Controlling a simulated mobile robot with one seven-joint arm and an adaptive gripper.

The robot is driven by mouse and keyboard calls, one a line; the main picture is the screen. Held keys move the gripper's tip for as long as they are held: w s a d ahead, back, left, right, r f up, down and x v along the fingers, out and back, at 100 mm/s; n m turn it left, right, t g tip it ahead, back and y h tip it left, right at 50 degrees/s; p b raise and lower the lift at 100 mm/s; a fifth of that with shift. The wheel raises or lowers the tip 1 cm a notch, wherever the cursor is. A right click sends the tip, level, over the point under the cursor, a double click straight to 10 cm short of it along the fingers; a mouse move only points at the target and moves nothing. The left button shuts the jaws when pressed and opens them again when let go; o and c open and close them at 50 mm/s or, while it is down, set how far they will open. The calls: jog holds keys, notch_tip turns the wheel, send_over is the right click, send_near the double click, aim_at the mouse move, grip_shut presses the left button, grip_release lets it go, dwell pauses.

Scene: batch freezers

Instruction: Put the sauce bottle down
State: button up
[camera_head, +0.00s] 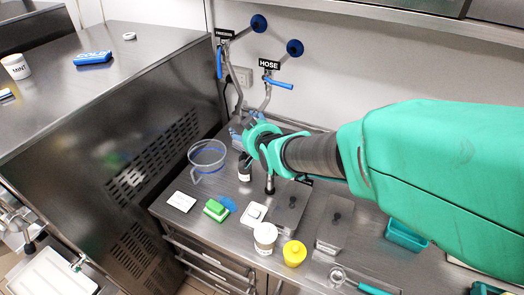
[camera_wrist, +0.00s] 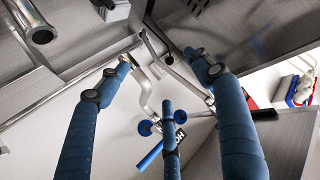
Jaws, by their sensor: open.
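A dark bottle with a pale label (camera_head: 245,172), which looks like the sauce bottle, stands upright on the steel counter just right of a clear jug. My gripper (camera_head: 238,130) is above and behind the bottle in the head view, close to the wall taps. Part of the bottle's top is hidden by my green-sleeved arm. In the wrist view, the blue fingers of my gripper (camera_wrist: 163,80) are spread apart with nothing between them. The bottle does not show in the wrist view.
The clear jug (camera_head: 207,158) stands left of the bottle. A green sponge (camera_head: 216,210), a white tub (camera_head: 265,238) and a yellow-lidded jar (camera_head: 294,253) are nearer the front edge. The hose tap handle (camera_head: 278,83) is on the wall behind. A tall steel cabinet (camera_head: 130,130) borders the left.

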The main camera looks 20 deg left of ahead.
notch_tip(320, 180, down, 10)
jog(key=s+a+m+g+h+p, duration=0.1)
jog(key=m+g+h, duration=0.3)
jog(key=h, duration=0.4)
jog(key=shift+s+a+m+g, duration=0.15)
jog(key=shift+a+m+g, duration=0.25)
jog(key=shift+a+m, duration=0.5)
jog(key=shift+f, duration=0.1)
jog(key=shift+b+x, duration=0.5)
jog(key=shift+x, duration=3.8)
jog(key=shift+b+x, duration=0.5)
jog(key=shift+x, duration=2.05)
